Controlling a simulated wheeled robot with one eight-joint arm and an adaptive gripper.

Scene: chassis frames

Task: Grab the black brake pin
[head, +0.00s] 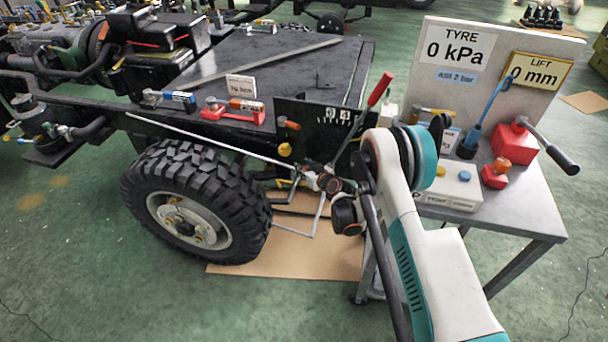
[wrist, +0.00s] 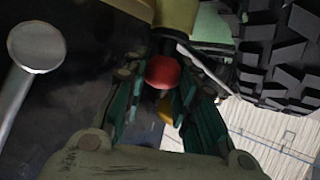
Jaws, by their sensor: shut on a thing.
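My gripper (wrist: 160,92) has its teal fingers closed in on a small part in the wrist view. In the head view my arm reaches in at the chassis edge, right of the tyre (head: 197,203). There the fingertips and the pin cannot be made out clearly.
The tyre treads (wrist: 288,55) lie close at the right in the wrist view. A lever with a red grip (head: 380,88) rises beside my arm. A grey table (head: 530,205) with tools and signs stands at right. Cardboard (head: 300,250) lies on the floor below.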

